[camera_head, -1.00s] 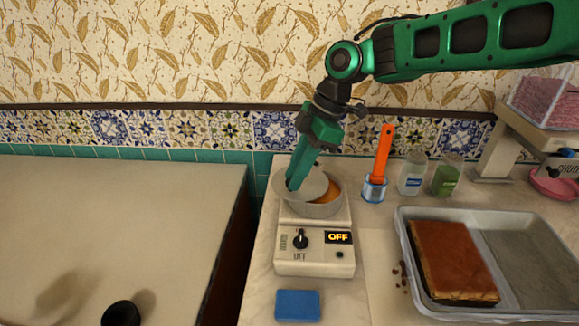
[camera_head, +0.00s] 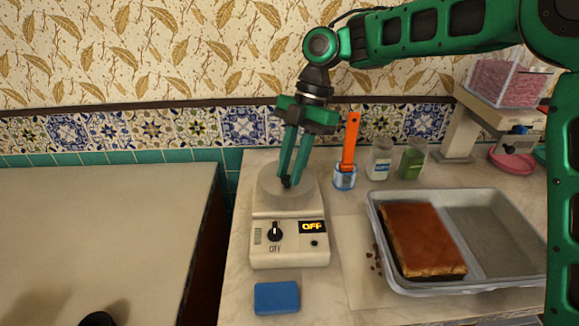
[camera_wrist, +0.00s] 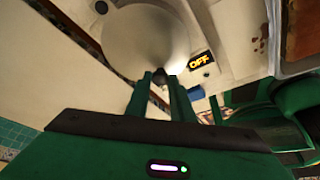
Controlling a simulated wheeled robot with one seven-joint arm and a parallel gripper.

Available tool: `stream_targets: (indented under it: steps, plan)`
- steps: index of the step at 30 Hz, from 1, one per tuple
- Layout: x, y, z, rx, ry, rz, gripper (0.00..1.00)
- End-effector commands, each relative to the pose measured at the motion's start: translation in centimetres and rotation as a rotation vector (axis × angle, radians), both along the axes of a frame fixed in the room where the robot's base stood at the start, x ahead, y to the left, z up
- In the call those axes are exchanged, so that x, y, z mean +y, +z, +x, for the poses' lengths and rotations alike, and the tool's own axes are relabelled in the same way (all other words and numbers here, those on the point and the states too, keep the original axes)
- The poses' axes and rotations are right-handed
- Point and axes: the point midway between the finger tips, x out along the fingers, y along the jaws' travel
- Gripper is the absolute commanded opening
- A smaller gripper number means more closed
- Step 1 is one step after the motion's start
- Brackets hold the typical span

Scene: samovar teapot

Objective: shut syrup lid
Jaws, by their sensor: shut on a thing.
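The syrup lid (camera_head: 268,190) is a pale grey round disc lying over the pot on the small white warmer (camera_head: 290,245). It looks about level and covers the opening, so no syrup shows. I cannot tell whether its rim touches all round. My gripper (camera_head: 287,183) points down over the lid with its green fingers shut on the dark knob at the middle. In the wrist view the lid (camera_wrist: 140,38) fills the top, with the knob (camera_wrist: 159,76) between the fingertips (camera_wrist: 160,80).
The warmer's display (camera_head: 312,227) reads OFF. A blue sponge (camera_head: 276,297) lies in front. An orange-handled brush (camera_head: 350,140) stands in a glass jar (camera_head: 345,180) close on the right, beside two small jars. A metal tray (camera_head: 500,235) holds a brown cake (camera_head: 422,238).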

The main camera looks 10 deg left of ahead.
Motion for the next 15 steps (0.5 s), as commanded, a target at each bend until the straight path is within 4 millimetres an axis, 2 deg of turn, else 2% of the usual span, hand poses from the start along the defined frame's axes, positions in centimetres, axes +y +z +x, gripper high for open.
stream_targets:
  steps: [9, 10, 11, 12, 15]
  plan:
    - [-0.21, 0.08, 0.28, -0.004, -0.004, -0.002, 0.0]
    - [-0.22, 0.09, 0.29, -0.004, -0.004, -0.002, 0.28]
    - [-0.22, 0.09, 0.29, -0.004, -0.004, -0.002, 0.35]
    - [-0.21, 0.07, 0.28, -0.004, -0.004, -0.002, 0.4]
    - [-0.16, 0.05, 0.21, -0.003, -0.004, -0.001, 0.4]
